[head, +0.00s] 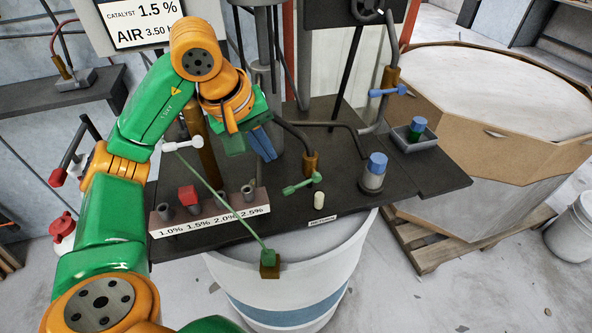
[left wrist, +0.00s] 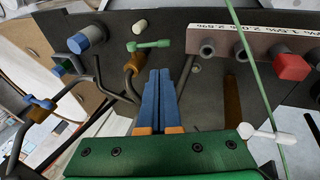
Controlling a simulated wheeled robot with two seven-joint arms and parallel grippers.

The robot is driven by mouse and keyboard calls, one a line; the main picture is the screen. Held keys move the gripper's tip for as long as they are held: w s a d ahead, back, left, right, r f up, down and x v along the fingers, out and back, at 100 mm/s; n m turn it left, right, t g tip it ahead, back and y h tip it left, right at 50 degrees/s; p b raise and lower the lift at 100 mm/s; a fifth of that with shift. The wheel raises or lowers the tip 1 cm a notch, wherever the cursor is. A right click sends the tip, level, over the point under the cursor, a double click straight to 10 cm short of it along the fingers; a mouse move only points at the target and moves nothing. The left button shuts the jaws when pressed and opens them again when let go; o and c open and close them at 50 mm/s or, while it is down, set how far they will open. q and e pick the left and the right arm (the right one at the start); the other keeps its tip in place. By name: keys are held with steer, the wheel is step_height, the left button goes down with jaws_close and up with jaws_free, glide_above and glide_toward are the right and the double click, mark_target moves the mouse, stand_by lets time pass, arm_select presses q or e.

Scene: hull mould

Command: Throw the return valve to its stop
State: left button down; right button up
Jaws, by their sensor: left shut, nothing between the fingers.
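The green-handled valve (head: 303,186) sits on top of a brass-coloured pipe end on the dark panel, close to the RETURN label (head: 322,219). Its lever points left and slightly down in the head view. In the left wrist view the green lever (left wrist: 152,44) points right. A short cream peg (head: 319,200) stands close by on the panel, apart from the lever. My left gripper (head: 264,145) has blue fingers, shut and empty, above and to the left of the valve and not touching it. The fingers also show in the left wrist view (left wrist: 168,88). My right gripper is out of view.
A blue-capped cylinder (head: 374,172) stands right of the valve. A rack (head: 215,213) with percentage labels and a red cap (head: 188,195) is at left. A thin green rod (head: 222,202) slants across it. A blue-handled valve (head: 387,92) is behind right.

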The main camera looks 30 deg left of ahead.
arm_select(q)
glide_toward(286, 192)
steer(key=x, duration=0.4)
steer(key=p+x, duration=0.1)
steer(key=x, duration=0.1)
steer(key=shift+w+f, duration=0.15)
steer(key=shift+w, duration=0.3)
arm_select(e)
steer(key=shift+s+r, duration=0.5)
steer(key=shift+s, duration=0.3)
arm_select(q)
steer(key=shift+w+f, duration=0.1)
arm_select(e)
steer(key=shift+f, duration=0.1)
arm_select(q)
step_height(286, 192, down, 2)
steer(key=t+h+b, duration=0.1)
steer(key=b, duration=0.5)
steer(key=shift+f+b, duration=0.15)
steer(key=shift+b, duration=0.2)
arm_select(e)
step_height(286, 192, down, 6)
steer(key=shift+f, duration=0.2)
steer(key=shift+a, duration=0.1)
